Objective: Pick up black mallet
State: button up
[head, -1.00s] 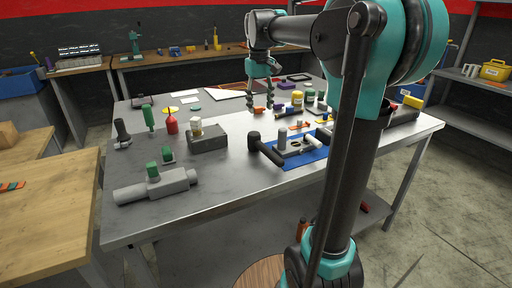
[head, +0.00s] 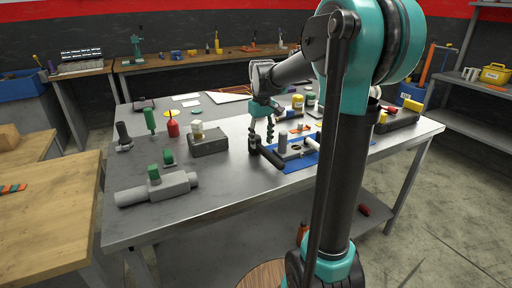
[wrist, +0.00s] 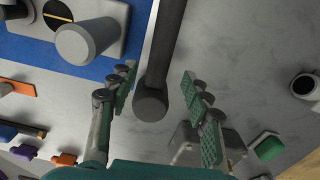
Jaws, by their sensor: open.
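The black mallet (head: 272,158) lies on the grey workbench (head: 225,185) along the left edge of the blue mat (head: 296,165). My gripper (head: 261,135) is just above the mallet's head end and partly hides it in the head view. In the wrist view, the mallet (wrist: 165,50) runs down from the top edge to a round dark end between the fingers. My gripper (wrist: 158,82) is open there, with one finger on each side of the mallet. I cannot tell whether either finger touches it.
A grey cylinder (wrist: 88,40) stands on the mat close to the left finger. A grey block (head: 209,145) with a pale knob stands left of the gripper. Several bottles and small parts stand behind.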

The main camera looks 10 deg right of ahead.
aim_at(262, 146)
jog(key=shift+w+d+f, duration=0.1)
jog(key=shift+f, duration=2.5)
grip_shut()
